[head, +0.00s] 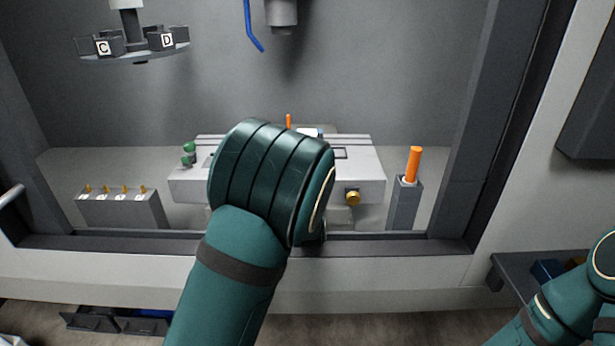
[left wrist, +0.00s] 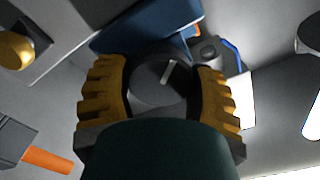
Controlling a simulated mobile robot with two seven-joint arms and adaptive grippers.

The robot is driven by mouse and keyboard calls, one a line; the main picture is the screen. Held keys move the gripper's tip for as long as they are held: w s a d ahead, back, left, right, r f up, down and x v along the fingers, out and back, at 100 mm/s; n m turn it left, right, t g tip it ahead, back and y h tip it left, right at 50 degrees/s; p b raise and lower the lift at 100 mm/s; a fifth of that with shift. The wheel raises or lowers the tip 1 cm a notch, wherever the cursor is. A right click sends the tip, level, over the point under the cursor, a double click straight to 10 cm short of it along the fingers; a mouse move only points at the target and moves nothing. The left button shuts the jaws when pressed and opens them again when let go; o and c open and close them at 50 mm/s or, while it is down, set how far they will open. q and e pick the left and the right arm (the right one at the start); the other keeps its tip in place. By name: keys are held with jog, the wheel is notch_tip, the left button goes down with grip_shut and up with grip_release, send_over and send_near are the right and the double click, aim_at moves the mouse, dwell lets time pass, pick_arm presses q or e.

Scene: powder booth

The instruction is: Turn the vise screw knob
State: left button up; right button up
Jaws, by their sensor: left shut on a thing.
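In the left wrist view, the yellow ribbed fingers of my left gripper (left wrist: 158,70) are on either side of a round dark knob with a pale line on its face, taken as the vise screw knob (left wrist: 148,84). The gripper is shut on it. The pale line is tilted a little off the picture's vertical. A blue body, probably the vise (left wrist: 145,28), lies behind the knob. In the head view my left arm hides the left gripper, the knob and most of the vise. My right arm enters at the lower right; its gripper is out of view.
A grey bench (head: 370,172) with a brass knob (head: 352,198) stands in the booth. An orange handle (head: 414,163) stands in a grey post (head: 403,207) at right. A block with several brass pegs (head: 120,212) is at left. A round hanging rack (head: 130,57) is above.

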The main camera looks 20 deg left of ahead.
pick_arm(q)
jog(key=o, duration=1.2)
notch_tip(320, 180, up, 10)
